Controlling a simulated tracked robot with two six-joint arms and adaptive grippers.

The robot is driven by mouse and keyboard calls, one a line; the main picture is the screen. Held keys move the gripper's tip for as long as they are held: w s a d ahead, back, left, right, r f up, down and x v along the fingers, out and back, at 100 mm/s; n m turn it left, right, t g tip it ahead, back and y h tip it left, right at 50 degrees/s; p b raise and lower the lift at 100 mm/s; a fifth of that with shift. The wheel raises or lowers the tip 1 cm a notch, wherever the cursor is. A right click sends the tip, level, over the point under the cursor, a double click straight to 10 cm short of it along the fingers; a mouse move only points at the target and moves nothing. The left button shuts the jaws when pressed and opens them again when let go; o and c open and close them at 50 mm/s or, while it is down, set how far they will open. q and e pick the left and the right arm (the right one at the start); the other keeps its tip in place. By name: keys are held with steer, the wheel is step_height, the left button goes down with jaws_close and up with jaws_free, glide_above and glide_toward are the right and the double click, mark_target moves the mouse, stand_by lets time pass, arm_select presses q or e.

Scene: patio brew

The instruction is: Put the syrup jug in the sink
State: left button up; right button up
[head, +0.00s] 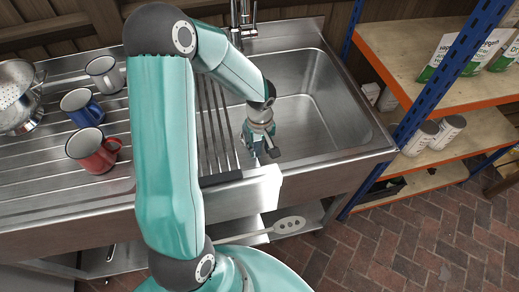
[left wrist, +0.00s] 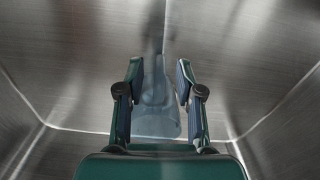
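My left gripper (head: 262,143) reaches down into the steel sink basin (head: 320,105), near its left wall. In the left wrist view the two fingers (left wrist: 157,85) are apart, with steel basin walls around them. A pale bluish, see-through shape (left wrist: 156,118) shows between and behind the fingers. It may be the syrup jug, but I cannot tell it surely from a reflection. No clear contact with either finger shows. In the head view I cannot make out the jug; the gripper hides part of the basin. My right gripper is not in view.
A grey mug (head: 104,74), a blue mug (head: 82,108), a red mug (head: 92,150) and a metal colander (head: 14,85) stand on the drainboard at left. The tap (head: 243,22) rises behind the sink. A shelf (head: 410,48) with bags and cans stands at right.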

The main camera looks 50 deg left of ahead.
arm_select(q)
step_height(320, 180, up, 10)
stand_by(0.3)
steer(key=shift+p, duration=0.35)
